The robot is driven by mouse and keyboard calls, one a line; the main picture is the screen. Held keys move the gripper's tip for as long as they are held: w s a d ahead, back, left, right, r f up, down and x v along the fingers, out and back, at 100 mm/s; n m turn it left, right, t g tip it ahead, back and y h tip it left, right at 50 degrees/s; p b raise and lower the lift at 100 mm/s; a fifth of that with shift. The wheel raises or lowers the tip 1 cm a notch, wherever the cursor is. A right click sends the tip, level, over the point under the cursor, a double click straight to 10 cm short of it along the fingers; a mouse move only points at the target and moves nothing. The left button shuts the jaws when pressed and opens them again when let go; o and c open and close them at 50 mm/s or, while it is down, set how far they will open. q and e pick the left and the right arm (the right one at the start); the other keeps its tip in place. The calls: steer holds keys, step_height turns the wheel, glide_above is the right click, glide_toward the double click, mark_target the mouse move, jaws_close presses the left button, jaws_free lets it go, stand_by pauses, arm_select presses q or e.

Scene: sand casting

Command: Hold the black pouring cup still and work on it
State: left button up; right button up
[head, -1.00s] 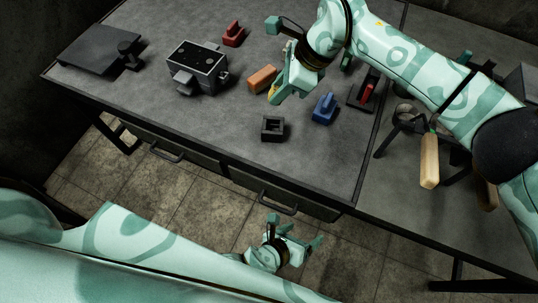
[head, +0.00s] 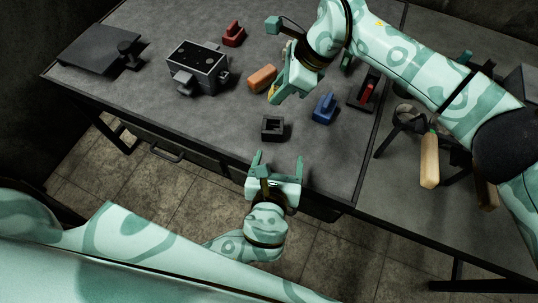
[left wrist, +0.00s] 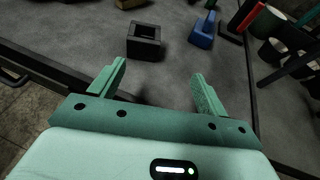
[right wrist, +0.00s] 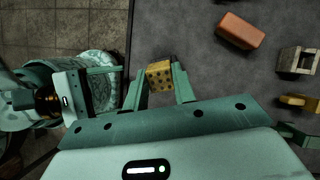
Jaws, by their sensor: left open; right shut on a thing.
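The black pouring cup (head: 272,127), a small square block with a square hollow, stands upright near the table's front edge. It also shows in the left wrist view (left wrist: 144,42), ahead of the fingers. My left gripper (head: 279,157) is open and empty at the front edge, just short of the cup and not touching it. My right gripper (head: 277,97) is above the table behind the cup, shut on a small yellow block with dark holes (right wrist: 159,74).
An orange block (head: 262,78) lies left of my right gripper. A blue handled tool (head: 324,108) stands right of the cup. A dark metal box (head: 197,66) and a red handled tool (head: 233,33) are farther left. A pale hollow square block (right wrist: 297,61) lies beyond the orange one.

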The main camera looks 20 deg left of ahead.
mark_target(272, 133)
arm_select(q)
steer(key=shift+w+a+n+y, duration=0.2)
steer(key=shift+a+y, duration=0.1)
steer(key=shift+a, duration=0.35)
steer(key=shift+w+a+n+y, duration=0.1)
steer(key=shift+a+n+y, duration=0.15)
steer(key=shift+a, duration=0.35)
steer(key=shift+g, duration=0.3)
steer(key=x, duration=1.1)
steer(key=shift+w+a, duration=0.1)
steer(key=shift+w, duration=0.15)
